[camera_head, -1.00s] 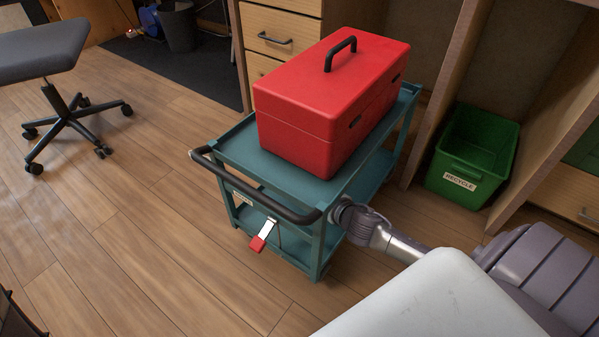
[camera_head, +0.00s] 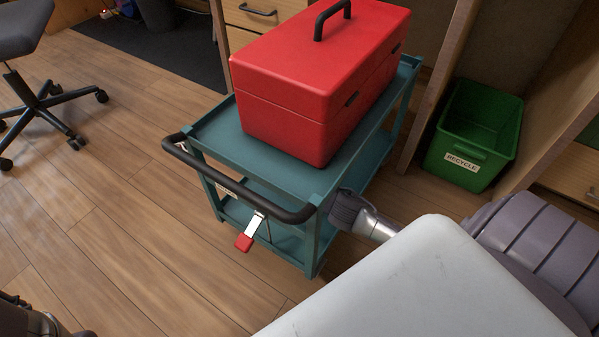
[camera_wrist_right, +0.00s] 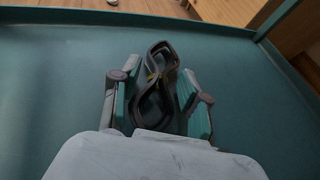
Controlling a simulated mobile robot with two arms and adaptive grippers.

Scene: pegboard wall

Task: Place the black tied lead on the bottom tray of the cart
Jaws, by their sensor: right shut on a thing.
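The black tied lead (camera_wrist_right: 157,75) is a dark looped bundle with a small yellowish tie in the right wrist view. My right gripper (camera_wrist_right: 158,95) is shut on it, with a finger on either side. Both are over a teal tray surface (camera_wrist_right: 60,75); I cannot tell whether the lead touches it. In the head view my right arm reaches the near right corner of the teal cart (camera_head: 213,133), below its top tray, and the fingers and lead are hidden there. The bottom tray (camera_head: 286,243) shows partly.
A red toolbox (camera_head: 290,100) fills much of the top tray. A black handle bar (camera_head: 240,198) and a red-tipped lever (camera_head: 244,242) stick out at the cart's near end. A green recycle bin (camera_head: 470,145) stands right. Floor on the left is clear, with a chair (camera_head: 35,90) beyond.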

